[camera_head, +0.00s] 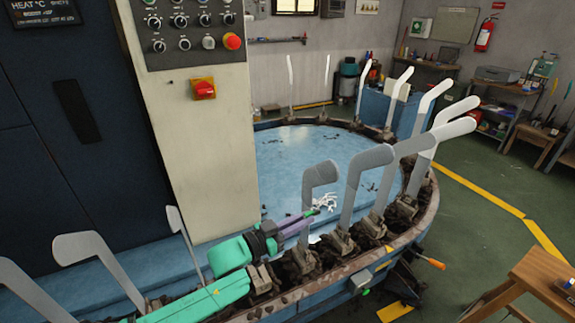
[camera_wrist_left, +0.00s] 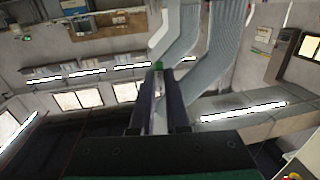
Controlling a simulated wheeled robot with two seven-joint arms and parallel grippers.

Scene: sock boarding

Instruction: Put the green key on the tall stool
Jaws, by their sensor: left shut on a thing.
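My left gripper (camera_head: 308,214) reaches in over the near rim of the round blue machine, among the grey foot-shaped boards. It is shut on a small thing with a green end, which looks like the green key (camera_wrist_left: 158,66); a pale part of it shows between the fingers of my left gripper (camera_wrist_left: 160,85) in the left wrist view. In the head view the held thing is small and partly hidden by the fingers. A wooden stool (camera_head: 545,270) stands at the lower right, cut off by the picture edge; I cannot tell if it is the tall stool. My right gripper is out of view.
Several upright grey boards (camera_head: 366,160) stand close around the gripper on the machine's rim (camera_head: 425,215). A control panel (camera_head: 195,30) with a red button stands behind. A wooden bench (camera_head: 530,130) is at the back right. Green floor (camera_head: 470,235) lies open between machine and stool.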

